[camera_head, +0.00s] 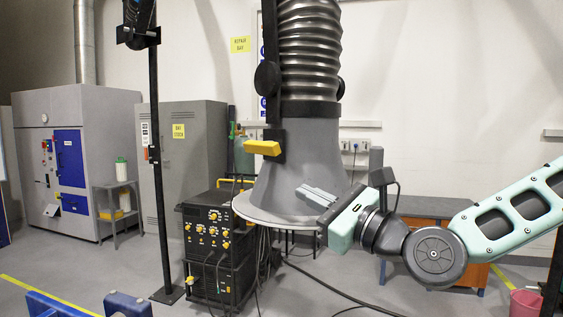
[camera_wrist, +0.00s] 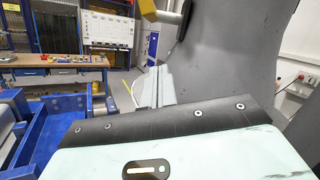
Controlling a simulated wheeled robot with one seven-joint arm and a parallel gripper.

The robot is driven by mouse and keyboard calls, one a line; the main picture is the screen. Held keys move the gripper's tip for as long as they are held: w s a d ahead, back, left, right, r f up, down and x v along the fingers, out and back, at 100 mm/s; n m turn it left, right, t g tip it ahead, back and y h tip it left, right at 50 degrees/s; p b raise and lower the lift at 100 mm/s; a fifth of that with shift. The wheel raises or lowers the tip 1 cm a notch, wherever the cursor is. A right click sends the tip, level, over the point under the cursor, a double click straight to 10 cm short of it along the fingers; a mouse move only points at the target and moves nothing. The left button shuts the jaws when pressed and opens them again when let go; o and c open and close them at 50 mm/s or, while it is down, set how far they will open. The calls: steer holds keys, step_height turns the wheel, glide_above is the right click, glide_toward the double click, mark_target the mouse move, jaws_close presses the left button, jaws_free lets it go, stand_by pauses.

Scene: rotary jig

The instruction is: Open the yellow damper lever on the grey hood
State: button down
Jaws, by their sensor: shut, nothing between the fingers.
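The grey hood (camera_head: 300,175) hangs in the middle of the head view under a ribbed duct. It fills the right side of the wrist view (camera_wrist: 270,70). The yellow damper lever (camera_head: 263,147) sticks out level to the left from a dark bracket on the hood's upper left side. In the wrist view the lever (camera_wrist: 162,11) shows at the top, cut off by the frame edge, beyond my fingertips. My gripper (camera_head: 308,191) is shut and empty in front of the hood's lower part, below and right of the lever. Its closed fingers (camera_wrist: 153,86) show in the wrist view.
A black welding unit (camera_head: 212,235) with yellow knobs stands left of the hood. A dark post (camera_head: 158,150) rises beside it. Blue frame parts (camera_head: 128,303) are at the bottom left. Cables lie on the floor below the hood. Open air lies left of my fingers.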

mark_target(273, 147)
steer(key=p+x, duration=0.1)
steer(key=x, duration=0.5)
steer(key=shift+a+r+p, duration=0.1)
steer(key=shift+r+p, duration=0.1)
steer(key=shift+p, duration=0.2)
steer(key=shift+s+a+r+p, duration=0.2)
steer(key=shift+r+p, duration=0.25)
steer(key=shift+r, duration=0.15)
steer(key=shift+s+a+r+p, duration=0.1)
steer(key=shift+s+r+p, duration=0.15)
steer(key=shift+r+p, duration=0.3)
steer(key=shift+s+a+r, duration=0.15)
steer(key=shift+r, duration=0.35)
